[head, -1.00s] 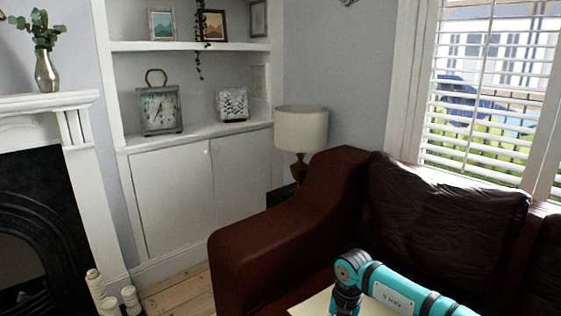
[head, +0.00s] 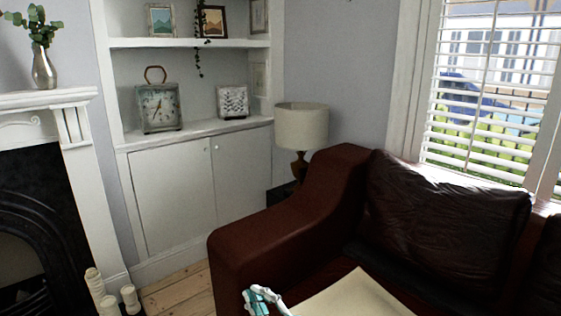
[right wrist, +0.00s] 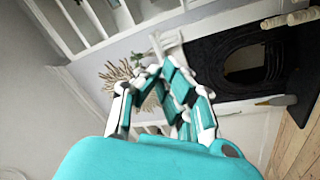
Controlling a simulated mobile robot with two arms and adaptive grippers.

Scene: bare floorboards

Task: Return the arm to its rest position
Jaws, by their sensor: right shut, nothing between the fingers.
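My right gripper (head: 262,298) shows at the bottom of the head view, in front of the brown leather sofa; only its teal and white finger parts are visible. In the right wrist view the right gripper (right wrist: 158,76) has its fingers drawn together with nothing held between them. The right arm links are mostly below the head view's edge. My left gripper is not in view.
A pale flat surface (head: 355,298) lies just right of the gripper. The brown sofa (head: 285,230) fills the lower right. A lamp (head: 301,128) stands behind its arm.

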